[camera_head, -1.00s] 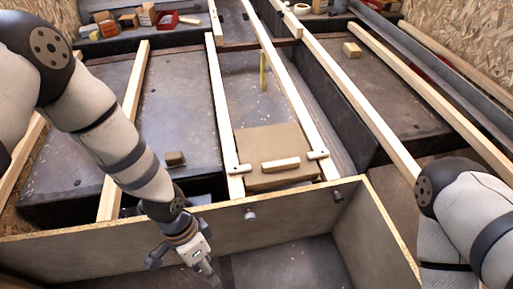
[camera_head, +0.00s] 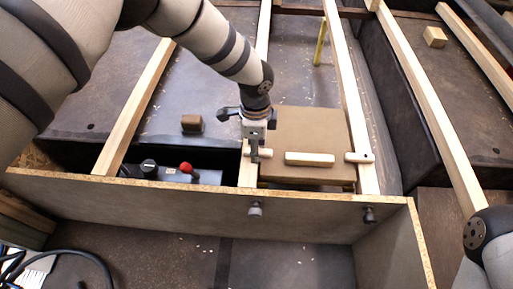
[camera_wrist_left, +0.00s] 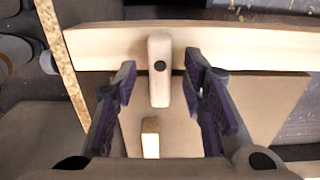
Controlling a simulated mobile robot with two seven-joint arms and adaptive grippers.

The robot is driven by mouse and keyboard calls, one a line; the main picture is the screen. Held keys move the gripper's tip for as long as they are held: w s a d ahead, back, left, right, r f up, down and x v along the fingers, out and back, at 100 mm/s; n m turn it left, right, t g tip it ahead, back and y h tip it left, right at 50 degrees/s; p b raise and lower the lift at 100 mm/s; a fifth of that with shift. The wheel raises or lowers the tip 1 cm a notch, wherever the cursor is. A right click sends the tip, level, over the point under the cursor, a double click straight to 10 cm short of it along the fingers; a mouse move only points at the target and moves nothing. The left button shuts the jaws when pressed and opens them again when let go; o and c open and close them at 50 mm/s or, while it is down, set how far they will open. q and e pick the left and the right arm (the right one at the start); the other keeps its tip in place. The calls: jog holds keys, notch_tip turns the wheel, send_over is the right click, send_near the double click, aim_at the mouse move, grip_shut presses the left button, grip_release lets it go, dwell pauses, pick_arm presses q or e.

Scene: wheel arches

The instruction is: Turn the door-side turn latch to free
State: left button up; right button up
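A small pale wooden turn latch (camera_head: 266,153) with a dark pivot sits on the left wooden rail, its end lying over the brown panel (camera_head: 290,122). It also shows in the left wrist view (camera_wrist_left: 159,88), crosswise to the rail. A similar latch (camera_head: 360,157) sits on the right rail, also turned inward over the panel. A pale wooden grip bar (camera_head: 309,159) lies on the panel between them. My left gripper (camera_head: 255,157) is pointing down at the left latch. Its fingers (camera_wrist_left: 160,95) are open, one on each side of the latch, with visible gaps. My right gripper is out of view.
A chipboard-edged front wall (camera_head: 180,194) with two knobs (camera_head: 255,209) runs before the panel. A red-knobbed device (camera_head: 186,169) sits in the gap at left. A small brown block (camera_head: 192,124) and a yellow upright strip (camera_head: 320,42) stand farther back.

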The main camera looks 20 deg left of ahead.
pick_arm(q)
jog(key=shift+f, duration=0.3)
jog(key=shift+c, duration=0.5)
grip_shut()
